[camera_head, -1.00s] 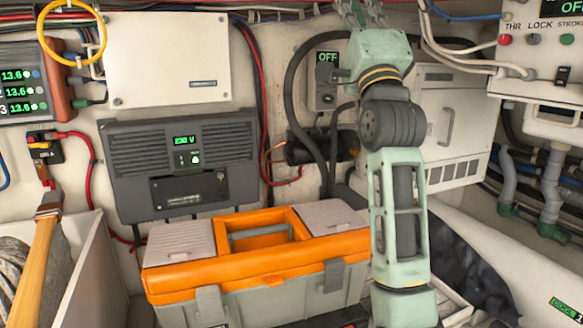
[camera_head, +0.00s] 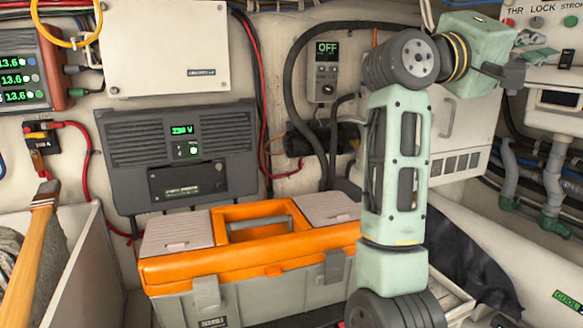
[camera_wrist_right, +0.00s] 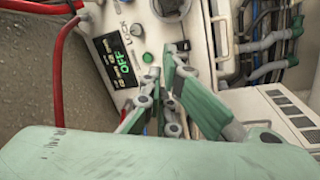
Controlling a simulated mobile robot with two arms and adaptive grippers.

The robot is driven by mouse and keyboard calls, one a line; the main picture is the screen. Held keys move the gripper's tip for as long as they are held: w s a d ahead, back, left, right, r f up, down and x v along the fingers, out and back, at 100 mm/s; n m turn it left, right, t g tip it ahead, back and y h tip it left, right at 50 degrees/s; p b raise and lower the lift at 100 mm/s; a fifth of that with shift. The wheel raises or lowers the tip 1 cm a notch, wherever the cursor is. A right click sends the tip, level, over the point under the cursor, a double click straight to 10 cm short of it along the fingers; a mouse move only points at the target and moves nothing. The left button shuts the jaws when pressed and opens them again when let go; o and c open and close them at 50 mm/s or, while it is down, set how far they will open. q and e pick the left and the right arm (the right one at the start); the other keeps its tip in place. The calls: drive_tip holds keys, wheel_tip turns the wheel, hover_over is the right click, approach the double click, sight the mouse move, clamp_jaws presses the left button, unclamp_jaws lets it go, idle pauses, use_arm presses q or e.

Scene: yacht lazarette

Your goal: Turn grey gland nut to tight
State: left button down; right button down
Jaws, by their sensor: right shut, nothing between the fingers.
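I cannot pick out a grey gland nut with certainty in either view. Grey pipes (camera_head: 553,185) with green fittings hang at the right under the control panel (camera_head: 548,22); pipes (camera_wrist_right: 226,35) also show in the wrist view. My right gripper (camera_head: 530,55) is at the upper right in the head view, in front of the panel, with its arm crossing the middle. In the wrist view my right gripper (camera_wrist_right: 172,105) is shut and empty, its linkage overlapping the panel's edge. My left gripper is not in view.
An orange and grey toolbox (camera_head: 255,261) stands below the grey 230 V unit (camera_head: 183,150). A white cabinet (camera_head: 460,130) is behind my right arm. A wooden handle (camera_head: 32,255) leans at the left. Cables and hoses line the wall.

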drive_tip(key=w+d+f+y, duration=0.1)
drive_tip(key=w+d+f, duration=0.1)
drive_tip(key=d, duration=0.1)
drive_tip(key=w+d+f+t+y+p, duration=0.1)
drive_tip(key=shift+w+d+y, duration=0.3)
drive_tip(key=shift+w+d, duration=0.25)
drive_tip(key=shift+d, duration=0.1)
drive_tip(key=shift+r, duration=0.1)
drive_tip(key=shift+w+a+r+p, duration=0.15)
drive_tip(key=shift+w+r+p, duration=0.2)
drive_tip(key=shift+p, duration=0.4)
idle(0.5)
drive_tip(key=shift+w+f+b, duration=0.1)
drive_tip(key=shift+f+b, duration=0.2)
idle(1.0)
